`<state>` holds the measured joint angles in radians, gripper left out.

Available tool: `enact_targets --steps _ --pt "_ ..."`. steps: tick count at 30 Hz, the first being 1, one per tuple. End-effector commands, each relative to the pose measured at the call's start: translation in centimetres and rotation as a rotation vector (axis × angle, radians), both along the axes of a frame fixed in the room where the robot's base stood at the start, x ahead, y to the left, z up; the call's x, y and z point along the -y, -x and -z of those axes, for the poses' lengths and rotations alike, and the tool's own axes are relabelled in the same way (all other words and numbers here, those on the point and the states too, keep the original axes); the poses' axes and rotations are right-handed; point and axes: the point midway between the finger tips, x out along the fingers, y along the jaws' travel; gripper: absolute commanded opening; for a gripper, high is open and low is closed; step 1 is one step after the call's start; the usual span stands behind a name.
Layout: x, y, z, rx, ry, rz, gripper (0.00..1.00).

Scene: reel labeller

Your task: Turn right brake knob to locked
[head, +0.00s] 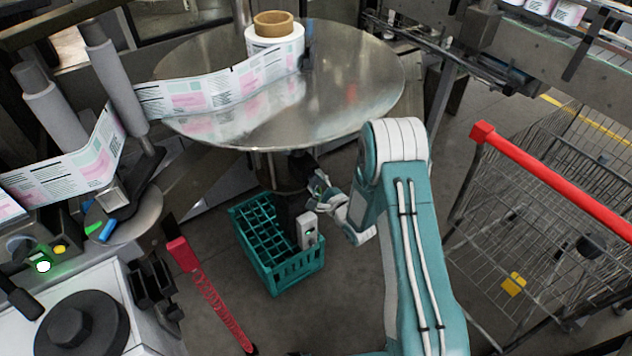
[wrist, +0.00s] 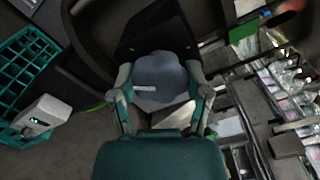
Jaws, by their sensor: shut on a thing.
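The knob (wrist: 160,72) is a grey, lobed knob in the middle of the wrist view, with a short white mark (wrist: 146,88) lying nearly level across its left part. It sits against a dark mount. My gripper (wrist: 160,80) has one finger on each side of it and is shut on it. In the head view my gripper (head: 324,190) is below the big round metal table (head: 340,75), at the dark column under it. The knob cannot be made out there. Which setting the mark stands for cannot be read.
A teal crate (head: 290,272) stands on the floor beside the column, with a white box with a green light (head: 307,232) near it. A wire cart with a red handle (head: 550,180) stands right. A label roll (head: 275,45) sits on the table; a red bar (head: 210,295) is front left.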

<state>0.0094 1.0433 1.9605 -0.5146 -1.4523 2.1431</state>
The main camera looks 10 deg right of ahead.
Motion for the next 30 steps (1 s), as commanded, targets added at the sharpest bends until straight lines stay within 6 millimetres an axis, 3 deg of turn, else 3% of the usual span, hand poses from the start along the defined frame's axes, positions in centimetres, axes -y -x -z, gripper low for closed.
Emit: enact_targets --steps 15,30 --pt "-0.07 0.22 0.45 -0.213 -0.363 0.002 0.15" --pt "-0.18 0.27 0.36 -0.279 -0.487 -0.001 0.15"
